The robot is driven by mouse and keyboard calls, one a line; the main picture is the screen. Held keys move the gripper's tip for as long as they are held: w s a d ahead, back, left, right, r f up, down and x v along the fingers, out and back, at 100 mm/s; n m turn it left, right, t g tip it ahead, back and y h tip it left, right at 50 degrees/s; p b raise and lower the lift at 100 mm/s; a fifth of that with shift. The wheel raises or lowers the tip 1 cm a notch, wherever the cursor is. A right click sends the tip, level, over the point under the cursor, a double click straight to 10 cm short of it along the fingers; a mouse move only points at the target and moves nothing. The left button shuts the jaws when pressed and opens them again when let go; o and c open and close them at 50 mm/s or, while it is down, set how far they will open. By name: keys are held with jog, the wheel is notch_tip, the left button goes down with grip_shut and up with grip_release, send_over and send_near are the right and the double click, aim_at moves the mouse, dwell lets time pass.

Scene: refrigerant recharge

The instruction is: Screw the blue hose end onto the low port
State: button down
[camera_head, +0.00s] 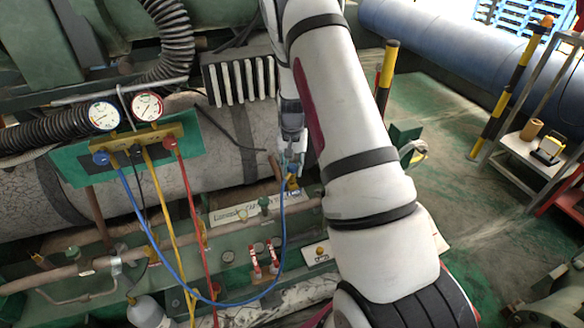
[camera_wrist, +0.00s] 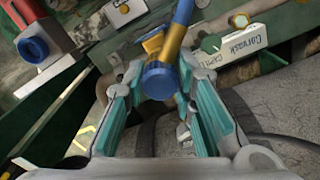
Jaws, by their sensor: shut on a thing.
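My gripper (camera_head: 292,152) points down beside the pipework, right of the gauge set. In the wrist view its teal-padded fingers (camera_wrist: 160,97) are closed around the blue hose end (camera_wrist: 158,82), a blue collar with a brass body above it in the picture. The blue hose end also shows in the head view (camera_head: 292,170) at the fingertips. The blue hose (camera_head: 238,303) hangs in a long loop from the manifold to it. Brass-coloured metal shows just below the hose end in the head view. I cannot make out the low port clearly, or whether the hose end touches it.
The gauge manifold (camera_head: 140,134) hangs at left with yellow (camera_head: 163,210) and red (camera_head: 190,200) hoses. A white label plate (camera_head: 240,212), a green-capped valve (camera_head: 264,203) and red-handled valves (camera_head: 264,262) are close by. Open floor (camera_head: 470,210) lies to the right.

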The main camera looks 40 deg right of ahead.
jog(key=shift+f+b, duration=0.35)
jog(key=shift+f, duration=0.5)
dwell(0.4)
jog(key=shift+m+b, duration=0.55)
jog(key=shift+m, duration=1.25)
jog(key=m+b, duration=0.1)
jog(key=m, duration=0.2)
jog(key=shift+s+m, duration=0.1)
jog(key=shift+m, duration=0.2)
